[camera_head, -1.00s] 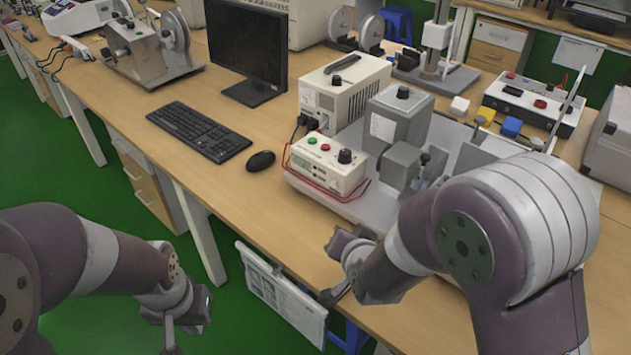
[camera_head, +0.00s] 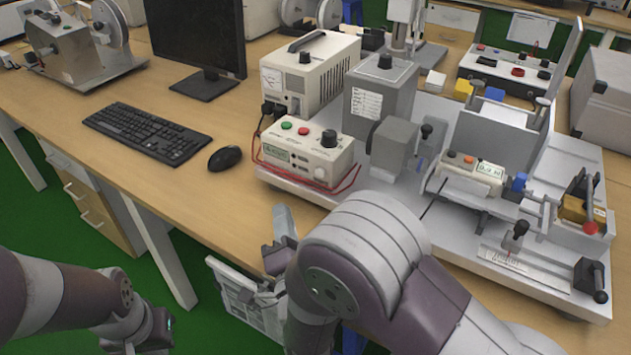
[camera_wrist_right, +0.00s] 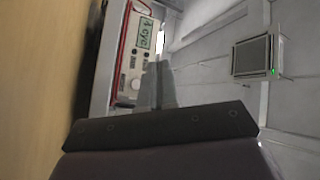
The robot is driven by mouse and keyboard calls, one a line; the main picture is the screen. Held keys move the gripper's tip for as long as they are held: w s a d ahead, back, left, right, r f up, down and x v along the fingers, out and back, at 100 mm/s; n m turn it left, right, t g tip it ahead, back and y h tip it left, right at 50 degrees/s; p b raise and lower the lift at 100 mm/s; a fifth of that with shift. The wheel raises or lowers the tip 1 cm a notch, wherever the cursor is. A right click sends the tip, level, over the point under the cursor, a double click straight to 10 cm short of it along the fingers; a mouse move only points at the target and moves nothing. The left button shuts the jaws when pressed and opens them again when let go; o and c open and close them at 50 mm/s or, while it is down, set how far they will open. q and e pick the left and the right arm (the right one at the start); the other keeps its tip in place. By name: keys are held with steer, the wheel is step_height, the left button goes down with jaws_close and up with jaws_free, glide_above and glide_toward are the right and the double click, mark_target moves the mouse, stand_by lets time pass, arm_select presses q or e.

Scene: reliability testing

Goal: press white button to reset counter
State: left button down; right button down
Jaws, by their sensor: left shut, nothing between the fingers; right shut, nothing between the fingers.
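A cream control box (camera_head: 305,152) stands at the front left of the grey test rig, with a green display, a green and a red button on top and a black knob. In the right wrist view the box face (camera_wrist_right: 133,60) is turned sideways; its display reads "4 cyc", with small round controls below it. My left gripper (camera_head: 150,335) is shut and empty at the lower left.
Red cables loop around the control box. A larger cream power unit (camera_head: 312,72) stands behind it. A mouse (camera_head: 225,158) and keyboard (camera_head: 146,133) lie to its left. The rig's plate (camera_head: 440,235) spreads right. Bare table lies between mouse and rig.

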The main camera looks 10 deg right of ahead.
mark_target(320, 173)
steer(key=shift+s+r, duration=0.15)
steer(key=shift+s, duration=0.05)
steer(key=w+d, duration=0.5)
steer(key=shift+w+d, duration=0.65)
steer(key=shift+w+d, duration=0.1)
stand_by(1.8)
steer(key=shift+w+d, duration=0.2)
steer(key=shift+w+d, duration=0.25)
stand_by(0.8)
steer(key=shift+s+a, duration=0.55)
